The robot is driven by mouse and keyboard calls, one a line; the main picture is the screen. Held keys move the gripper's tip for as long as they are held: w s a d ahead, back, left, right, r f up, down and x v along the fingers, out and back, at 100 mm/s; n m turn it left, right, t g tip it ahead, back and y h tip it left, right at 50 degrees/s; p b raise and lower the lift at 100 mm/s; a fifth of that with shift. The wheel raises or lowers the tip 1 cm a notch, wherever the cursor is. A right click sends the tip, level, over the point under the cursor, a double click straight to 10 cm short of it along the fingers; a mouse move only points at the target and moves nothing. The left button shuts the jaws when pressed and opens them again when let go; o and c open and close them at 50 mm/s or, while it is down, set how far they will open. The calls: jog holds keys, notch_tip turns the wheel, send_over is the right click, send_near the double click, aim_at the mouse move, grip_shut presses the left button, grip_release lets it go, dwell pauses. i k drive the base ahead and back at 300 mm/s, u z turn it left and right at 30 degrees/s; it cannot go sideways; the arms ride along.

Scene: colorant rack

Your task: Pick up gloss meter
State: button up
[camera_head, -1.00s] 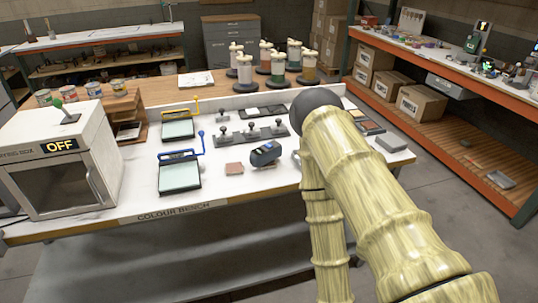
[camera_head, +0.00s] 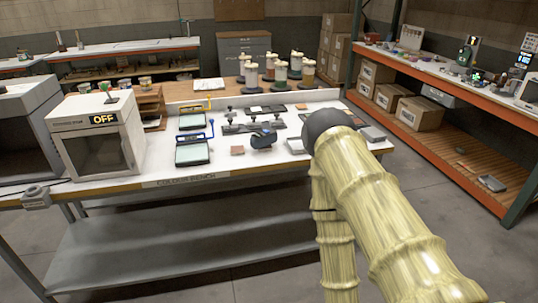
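A small dark blue device with a display, which looks like the gloss meter (camera_head: 262,139), sits on the white bench top near its front edge, right of a small brownish square tile (camera_head: 237,150). My arm covers the right part of the view, its dark round joint over the bench's right end.
The white bench (camera_head: 165,181) also bears a light booth marked OFF (camera_head: 98,140), two framed panels with blue and yellow handles, and a row of dark knobbed tools (camera_head: 252,126). Orange shelving (camera_head: 440,120) stands at right.

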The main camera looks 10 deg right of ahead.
aim_at(260, 140)
jog(key=z, duration=0.2)
jog(key=k, duration=0.25)
jog(key=u, duration=1.35)
jog(key=i, duration=1.3)
jog(key=z, duration=0.35)
